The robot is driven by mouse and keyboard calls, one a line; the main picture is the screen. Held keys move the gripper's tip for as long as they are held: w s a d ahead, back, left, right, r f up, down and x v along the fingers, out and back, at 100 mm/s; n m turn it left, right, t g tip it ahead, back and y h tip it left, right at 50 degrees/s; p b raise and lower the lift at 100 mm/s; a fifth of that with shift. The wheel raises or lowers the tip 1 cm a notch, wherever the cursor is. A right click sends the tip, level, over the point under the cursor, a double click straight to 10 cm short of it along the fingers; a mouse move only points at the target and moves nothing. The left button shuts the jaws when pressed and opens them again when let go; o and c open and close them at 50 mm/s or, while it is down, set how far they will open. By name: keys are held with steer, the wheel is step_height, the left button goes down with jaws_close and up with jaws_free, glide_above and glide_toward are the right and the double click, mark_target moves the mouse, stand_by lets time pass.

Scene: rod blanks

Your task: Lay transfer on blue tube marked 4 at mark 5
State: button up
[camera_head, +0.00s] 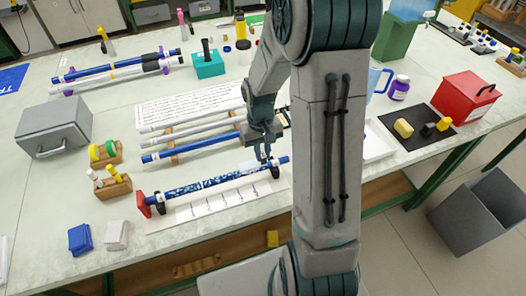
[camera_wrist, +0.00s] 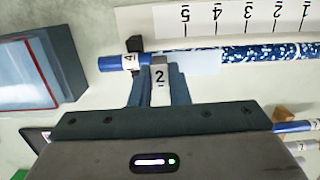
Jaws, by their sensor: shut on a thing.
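The blue tube marked 4 (camera_head: 283,160) lies in black supports on the bench, its 4 label showing in the wrist view (camera_wrist: 129,61). Blue-and-white speckled pattern (camera_wrist: 270,53) covers much of its length. My gripper (camera_head: 263,155) is low over the tube's right part. In the wrist view, my gripper (camera_wrist: 159,85) is shut on a white tab marked 2 (camera_wrist: 160,76), beside the tube. Mark 5 (camera_wrist: 185,14) is on the white scale strip.
Behind lie another blue tube (camera_head: 190,153) and white tubes (camera_head: 190,133). A grey box (camera_head: 54,130) and wooden holders (camera_head: 114,187) stand left. A white tray (camera_head: 378,142) is right of my arm.

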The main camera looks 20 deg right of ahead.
steer(key=shift+r+p, duration=1.85)
steer(key=shift+r, duration=0.95)
steer(key=shift+f, duration=0.1)
